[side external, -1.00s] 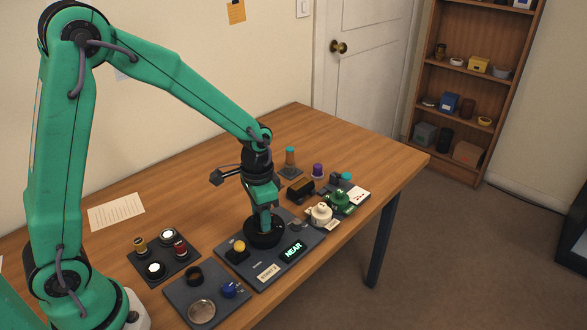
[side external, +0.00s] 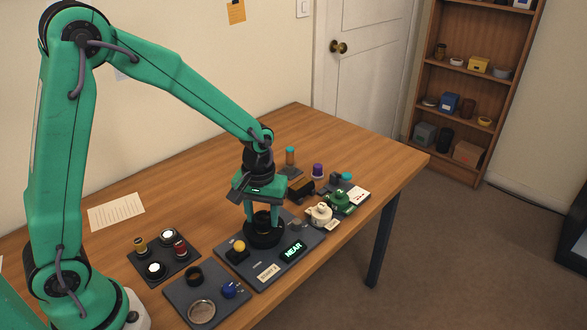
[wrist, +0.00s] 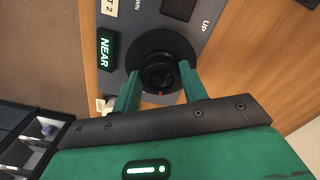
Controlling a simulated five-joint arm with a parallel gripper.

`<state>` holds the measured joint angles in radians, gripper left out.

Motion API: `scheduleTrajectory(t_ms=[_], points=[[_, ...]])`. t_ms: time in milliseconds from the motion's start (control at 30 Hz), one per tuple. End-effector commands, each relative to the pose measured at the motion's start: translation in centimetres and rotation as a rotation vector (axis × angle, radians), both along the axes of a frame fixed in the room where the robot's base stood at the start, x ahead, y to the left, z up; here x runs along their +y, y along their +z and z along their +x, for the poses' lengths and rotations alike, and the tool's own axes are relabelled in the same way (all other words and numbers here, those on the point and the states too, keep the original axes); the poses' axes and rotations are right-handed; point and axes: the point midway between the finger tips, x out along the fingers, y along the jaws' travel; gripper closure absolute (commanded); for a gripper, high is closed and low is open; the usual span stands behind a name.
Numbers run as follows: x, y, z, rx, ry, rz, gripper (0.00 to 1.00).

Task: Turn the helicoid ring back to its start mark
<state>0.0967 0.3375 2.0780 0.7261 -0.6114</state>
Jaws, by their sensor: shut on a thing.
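The helicoid ring is the black round part (side external: 264,236) on a dark grey board (side external: 232,276) on the table. A lit display (side external: 292,250) beside the ring reads NEAR. Whether the orange mark lines up with another mark cannot be told.
A yellow knob (side external: 239,246) stands close left of the ring. A white part (side external: 321,213) and a green part (side external: 341,202) stand to the right. Trays with small parts (side external: 163,257) lie to the left.

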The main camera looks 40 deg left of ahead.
Motion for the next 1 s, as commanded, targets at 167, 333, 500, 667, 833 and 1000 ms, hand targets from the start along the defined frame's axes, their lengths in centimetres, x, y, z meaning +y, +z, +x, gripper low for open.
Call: scheduleTrajectory(t_ms=[167,333,500,667,833,1000], points=[[-0.05,0.03,0.05,0.0,0.068,0.0,0.8],[-0.06,0.03,0.06,0.0,0.095,0.0,0.8],[-0.06,0.03,0.06,0.0,0.098,0.0,0.8],[-0.06,0.03,0.06,0.0,0.097,0.0,0.8],[-0.05,0.02,0.05,0.0,0.097,0.0,0.35],[-0.04,0.01,0.05,0.0,0.097,0.0,0.35]])
